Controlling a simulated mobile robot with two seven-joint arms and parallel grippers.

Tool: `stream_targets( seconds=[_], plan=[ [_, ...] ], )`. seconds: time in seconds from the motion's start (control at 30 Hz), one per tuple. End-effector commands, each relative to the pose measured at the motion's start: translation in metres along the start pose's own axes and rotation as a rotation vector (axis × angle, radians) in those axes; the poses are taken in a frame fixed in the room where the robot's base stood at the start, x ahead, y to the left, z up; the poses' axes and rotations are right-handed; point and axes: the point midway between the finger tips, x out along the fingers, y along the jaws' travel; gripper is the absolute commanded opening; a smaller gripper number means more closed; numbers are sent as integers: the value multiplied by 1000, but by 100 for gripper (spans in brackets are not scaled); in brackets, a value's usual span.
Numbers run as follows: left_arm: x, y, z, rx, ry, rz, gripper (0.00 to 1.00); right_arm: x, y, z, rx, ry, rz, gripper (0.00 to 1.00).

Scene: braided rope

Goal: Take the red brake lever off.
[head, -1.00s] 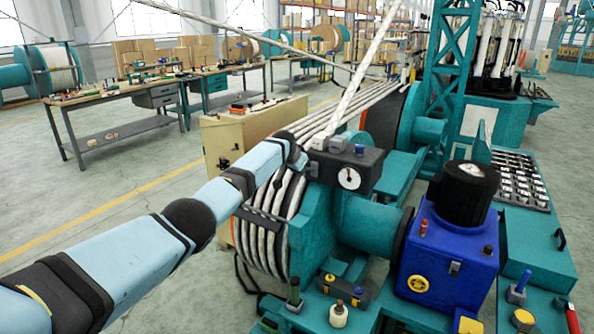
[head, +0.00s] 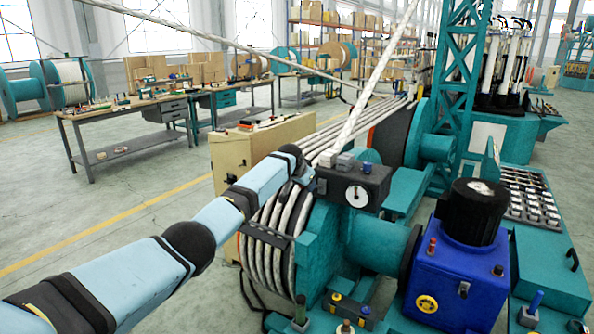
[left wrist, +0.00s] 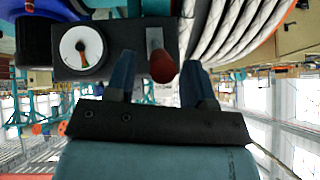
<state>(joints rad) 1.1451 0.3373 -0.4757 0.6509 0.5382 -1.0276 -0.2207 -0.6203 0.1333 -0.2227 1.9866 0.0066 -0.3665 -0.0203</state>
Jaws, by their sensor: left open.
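The red brake lever shows in the left wrist view as a rounded red grip (left wrist: 163,71) on a grey stem. It is at the side of a dark box (left wrist: 110,62) with a round white gauge. My left gripper (left wrist: 161,59) is open, one blue finger on each side of the red grip, with gaps visible. In the head view my left arm reaches to the left side of the gauge box (head: 372,186), above the rope-wound drum (head: 272,246). The lever and fingertips cannot be made out there. My right gripper is not in view.
A blue motor unit (head: 455,285) with a black top (head: 471,212) stands right of the drum. Taut white ropes (head: 372,112) run up and back beside the gauge box. A beige cabinet (head: 226,168) is behind my arm. Workbenches (head: 130,112) stand farther back; the left floor is clear.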

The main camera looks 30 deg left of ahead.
Motion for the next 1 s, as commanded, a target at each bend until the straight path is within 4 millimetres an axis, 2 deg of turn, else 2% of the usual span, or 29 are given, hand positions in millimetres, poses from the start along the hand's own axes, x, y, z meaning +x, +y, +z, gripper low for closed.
stream_targets(
  seconds=[0.5, 0.6, 0.73, 1.0],
  plan=[
    [-96, 0, 1, 2, 3, -2, 48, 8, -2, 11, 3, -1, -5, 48],
    [-109, 0, 0, 1, 2, -1, 48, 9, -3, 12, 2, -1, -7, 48],
    [-119, 0, 0, 0, 1, -1, 48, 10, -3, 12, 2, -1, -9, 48],
    [-121, 0, 0, 0, 0, -1, 48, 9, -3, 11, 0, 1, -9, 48]
  ],
)
